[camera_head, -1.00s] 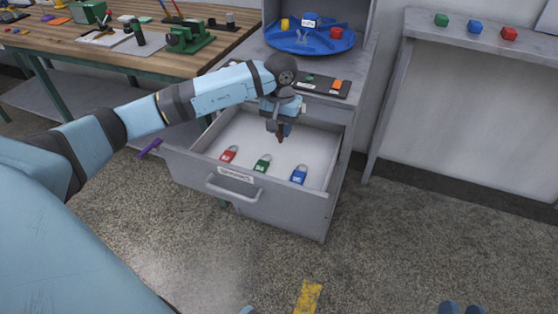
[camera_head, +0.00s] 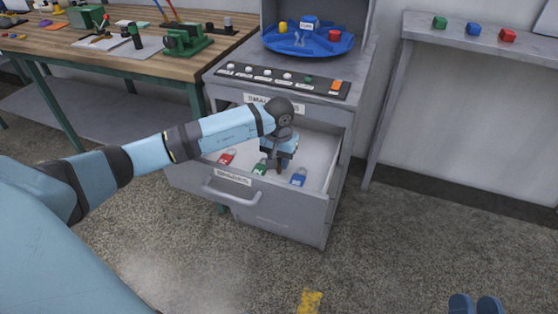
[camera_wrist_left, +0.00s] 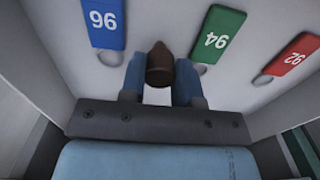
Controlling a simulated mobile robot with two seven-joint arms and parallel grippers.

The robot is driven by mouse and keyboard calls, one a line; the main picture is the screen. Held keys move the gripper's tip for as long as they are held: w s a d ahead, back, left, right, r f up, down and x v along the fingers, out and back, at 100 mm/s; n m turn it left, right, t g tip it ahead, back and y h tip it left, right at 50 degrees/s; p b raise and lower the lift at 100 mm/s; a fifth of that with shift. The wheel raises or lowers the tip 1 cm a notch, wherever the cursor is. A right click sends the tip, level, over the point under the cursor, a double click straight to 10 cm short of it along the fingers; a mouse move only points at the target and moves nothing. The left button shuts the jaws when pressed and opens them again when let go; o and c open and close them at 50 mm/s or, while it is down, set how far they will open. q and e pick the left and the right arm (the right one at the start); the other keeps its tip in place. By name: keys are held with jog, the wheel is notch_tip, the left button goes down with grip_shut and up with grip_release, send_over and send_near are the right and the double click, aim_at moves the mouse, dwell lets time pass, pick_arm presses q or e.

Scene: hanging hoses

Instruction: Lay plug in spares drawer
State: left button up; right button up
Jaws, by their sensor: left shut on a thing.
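The brown tapered plug (camera_wrist_left: 160,66) is held between the two blue fingers of my left gripper (camera_wrist_left: 160,82). In the head view my left gripper (camera_head: 280,168) points down inside the open drawer labelled SPARES (camera_head: 285,203). The plug's tip shows below the fingers, over the drawer floor; I cannot tell whether it touches the floor. Two dark blue fingertips of my right gripper (camera_head: 475,304) show at the bottom right edge; its opening is unclear.
Above are a button panel (camera_head: 280,79) and a blue round tray (camera_head: 309,40). A workbench (camera_head: 120,60) stands left, a shelf with cubes (camera_head: 480,36) right.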

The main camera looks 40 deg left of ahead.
aim_at(279, 160)
pick_arm(q)
jog(key=shift+f, duration=0.1)
jog(key=o, duration=0.5)
jog(key=shift+f, duration=0.1)
jog(key=shift+c, duration=0.2)
jog(key=o, duration=0.4)
jog(key=shift+o, duration=0.2)
pick_arm(e)
jog(key=shift+f, duration=0.15)
pick_arm(q)
jog(key=shift+r, duration=0.6)
notch_tip(279, 160, up, 3)
jog(key=shift+w+r+p, duration=0.1)
jog(key=shift+r+p, duration=0.05)
jog(key=shift+p, duration=0.55)
notch_tip(279, 160, up, 8)
jog(key=p, duration=0.1)
jog(key=shift+p, duration=0.4)
pick_arm(e)
jog(key=f, duration=0.1)
jog(key=d+f+g+h, duration=0.1)
jog(key=f+g+h, duration=0.1)
jog(key=f, duration=0.1)
jog(key=shift+w+d+f, duration=0.1)
jog(key=shift+w+d, duration=0.05)
jog(key=shift+d, duration=0.2)
